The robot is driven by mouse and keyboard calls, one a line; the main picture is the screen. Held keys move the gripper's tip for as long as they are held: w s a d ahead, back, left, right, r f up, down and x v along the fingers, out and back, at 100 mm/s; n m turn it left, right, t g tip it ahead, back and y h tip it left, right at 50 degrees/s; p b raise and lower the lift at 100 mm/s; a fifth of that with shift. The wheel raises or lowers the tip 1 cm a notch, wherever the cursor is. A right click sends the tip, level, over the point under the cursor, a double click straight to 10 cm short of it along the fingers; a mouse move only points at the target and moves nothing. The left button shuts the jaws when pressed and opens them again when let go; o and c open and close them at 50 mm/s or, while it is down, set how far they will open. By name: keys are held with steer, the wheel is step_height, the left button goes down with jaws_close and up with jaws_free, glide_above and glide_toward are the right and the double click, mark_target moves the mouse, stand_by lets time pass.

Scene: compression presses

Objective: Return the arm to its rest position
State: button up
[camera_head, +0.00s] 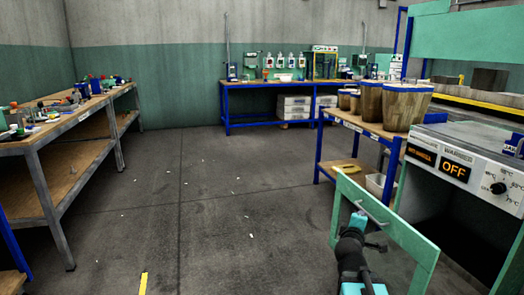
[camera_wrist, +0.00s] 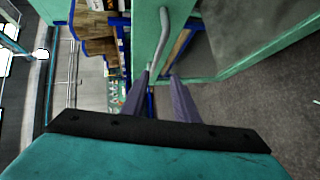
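My gripper (camera_wrist: 158,78) shows in the wrist view with its two purple fingers apart and a clear gap between them. The grey bar handle (camera_wrist: 164,40) of a green door lies just beyond the fingertips, its lower end near the left finger. I cannot tell whether they touch. In the head view my teal and black arm (camera_head: 353,250) reaches up from the bottom right to the green door (camera_head: 412,245). Its fingers are too small there to make out. The door stands open in front of the oven (camera_head: 470,160), whose display reads OFF.
A workbench with tools (camera_head: 60,135) stands along the left. A blue-framed bench (camera_head: 275,84) is at the back wall. A wooden table (camera_head: 375,128) with several wooden containers stands beside the oven. The grey floor (camera_head: 200,200) between is open, with small white scraps.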

steer(key=s+a+f+m+g+y+p, duration=0.1)
steer(key=s+a+f+g+p, duration=0.25)
steer(key=s+f+p, duration=0.7)
steer(key=s+a+f+m+g+y+p, duration=0.25)
steer(key=s+f+g+p, duration=0.35)
steer(key=p, duration=0.8)
steer(key=s+a+f+m+g+y+p, duration=0.1)
steer(key=s+a+m+g+p, duration=0.1)
steer(key=s, duration=0.8)
steer(key=s+a+f+m+g+y+p, duration=0.1)
steer(key=s+a+m+g+p, duration=0.2)
steer(key=s, duration=0.8)
steer(key=s+a+f+m+g+y+p, duration=0.1)
steer(key=s+a+m+g+p, duration=0.2)
steer(key=s, duration=0.7)
steer(key=a+g+p, duration=0.1)
steer(key=a, duration=0.1)
steer(key=shift+s+a, duration=0.35)
steer(key=shift+a, duration=0.05)
steer(key=shift+g+y, duration=0.25)
steer(key=shift+d, duration=0.1)
